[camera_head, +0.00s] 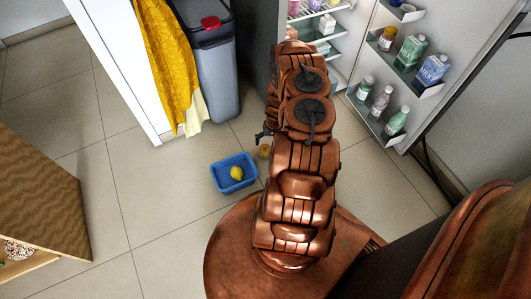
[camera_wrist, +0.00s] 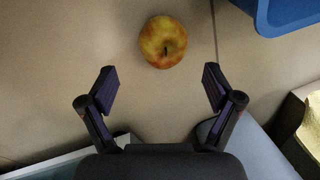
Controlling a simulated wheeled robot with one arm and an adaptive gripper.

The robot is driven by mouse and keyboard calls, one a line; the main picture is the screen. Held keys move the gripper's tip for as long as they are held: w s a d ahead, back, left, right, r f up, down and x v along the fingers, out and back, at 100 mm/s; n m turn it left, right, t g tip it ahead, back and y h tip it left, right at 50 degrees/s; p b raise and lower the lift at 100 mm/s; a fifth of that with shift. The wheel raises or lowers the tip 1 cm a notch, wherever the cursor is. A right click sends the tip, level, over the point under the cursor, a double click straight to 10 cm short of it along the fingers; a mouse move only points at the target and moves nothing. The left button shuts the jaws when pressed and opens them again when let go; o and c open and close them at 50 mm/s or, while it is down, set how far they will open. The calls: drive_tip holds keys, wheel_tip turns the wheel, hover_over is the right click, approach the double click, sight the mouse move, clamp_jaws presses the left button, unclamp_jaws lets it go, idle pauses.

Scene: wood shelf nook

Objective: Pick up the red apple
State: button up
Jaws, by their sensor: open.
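The apple (camera_wrist: 163,42) lies on the tiled floor, mottled red and yellow, with its dark stem facing the wrist camera. It sits beyond my open fingertips and between their lines, near the top middle of the wrist view. The apple also shows in the head view (camera_head: 264,151), small and partly beside my arm, just right of the blue tub. My gripper (camera_wrist: 160,82) is open and empty, its two dark fingers spread apart. In the head view only a small dark part of the gripper shows left of my arm; the rest is hidden.
A blue tub (camera_head: 217,168) holding a lemon (camera_head: 237,173) stands close to the apple; its corner shows in the wrist view (camera_wrist: 285,22). A grey bin (camera_head: 215,90) and yellow cloth (camera_head: 165,60) are behind. An open fridge door (camera_head: 405,75) with bottles is right.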

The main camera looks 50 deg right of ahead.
sight(266, 148)
drive_tip(key=shift+a+f, duration=0.1)
drive_tip(key=shift+f, duration=0.75)
drive_tip(key=shift+a+f+b, duration=0.25)
drive_tip(key=shift+f+b, duration=0.3)
drive_tip(key=shift+f, duration=0.3)
drive_tip(key=shift+a+f+b, duration=0.25)
drive_tip(key=shift+f+b, duration=0.25)
drive_tip(key=shift+f, duration=0.35)
drive_tip(key=shift+a+f+b, duration=0.25)
drive_tip(key=shift+f+b, duration=0.3)
drive_tip(key=shift+f, duration=0.3)
drive_tip(key=c, duration=1.3)
